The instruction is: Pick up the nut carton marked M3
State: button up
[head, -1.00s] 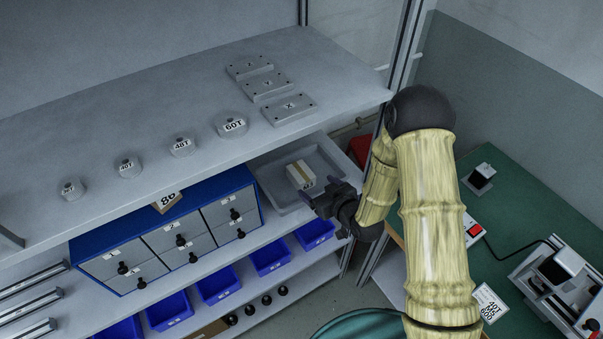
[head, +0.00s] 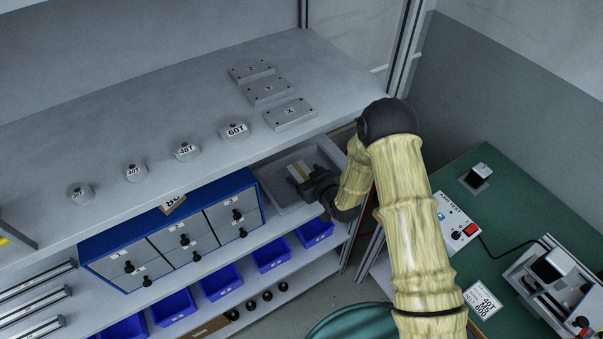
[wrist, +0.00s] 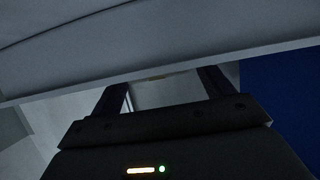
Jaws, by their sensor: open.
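A small pale carton with a tan stripe (head: 297,171) lies in the grey tray (head: 330,158) on the middle shelf. Its marking cannot be read in these frames. My gripper (head: 302,182) is at the near side of the carton and hides part of it. In the wrist view my gripper (wrist: 165,95) has its two dark fingers spread apart, with a pale surface showing between them. I cannot tell whether the fingers stand around the carton or short of it.
The upper shelf (head: 200,105) overhangs the tray closely. A blue drawer cabinet (head: 250,183) stands left of the tray. Blue bins (head: 270,254) sit below. A green workbench (head: 500,210) is on the right.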

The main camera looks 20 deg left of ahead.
aim_at(303, 174)
jog(key=shift+x, duration=1)
jog(key=shift+c, duration=0.2)
jog(key=c, duration=1.2)
notch_tip(303, 174, up, 10)
jog(key=shift+b, duration=1.05)
